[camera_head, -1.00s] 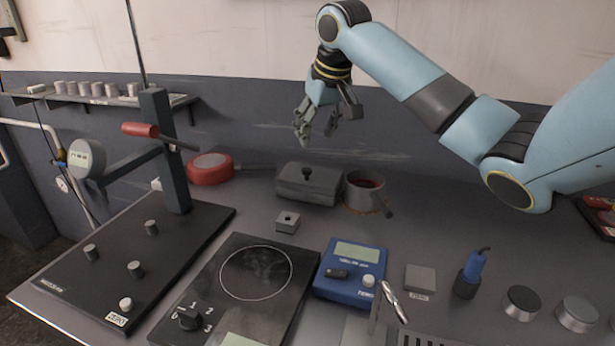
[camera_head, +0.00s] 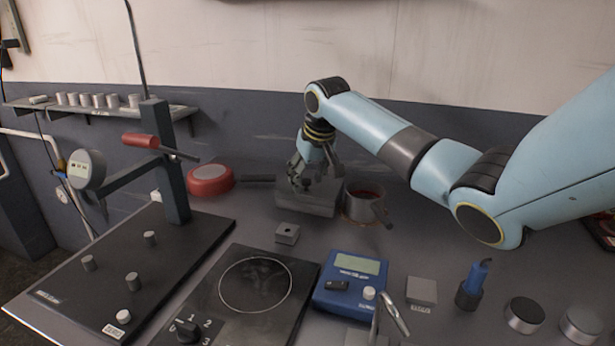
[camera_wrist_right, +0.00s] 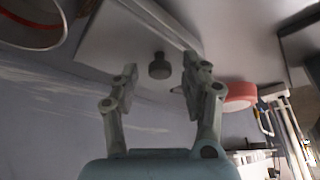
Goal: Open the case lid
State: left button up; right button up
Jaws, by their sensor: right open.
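The grey case (camera_head: 310,203) stands at the back of the bench, and its lid appears closed. In the head view my right gripper (camera_head: 305,184) is in front of and over the case, hiding its knob and part of the lid. In the right wrist view the dark lid knob (camera_wrist_right: 159,66) stands on the pale lid (camera_wrist_right: 120,38). It shows between the two spread fingers of my right gripper (camera_wrist_right: 158,82), beyond their tips. The gripper is open and empty. My left gripper is not in view.
A pot with red contents (camera_head: 364,203) stands close right of the case. A small grey block (camera_head: 287,233), a hotplate (camera_head: 257,290) and a blue meter (camera_head: 350,284) are in front. A black lever stand (camera_head: 166,165) rises at left.

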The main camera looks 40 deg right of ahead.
grip_shut()
jog(key=shift+r, duration=0.1)
dwell(0.3)
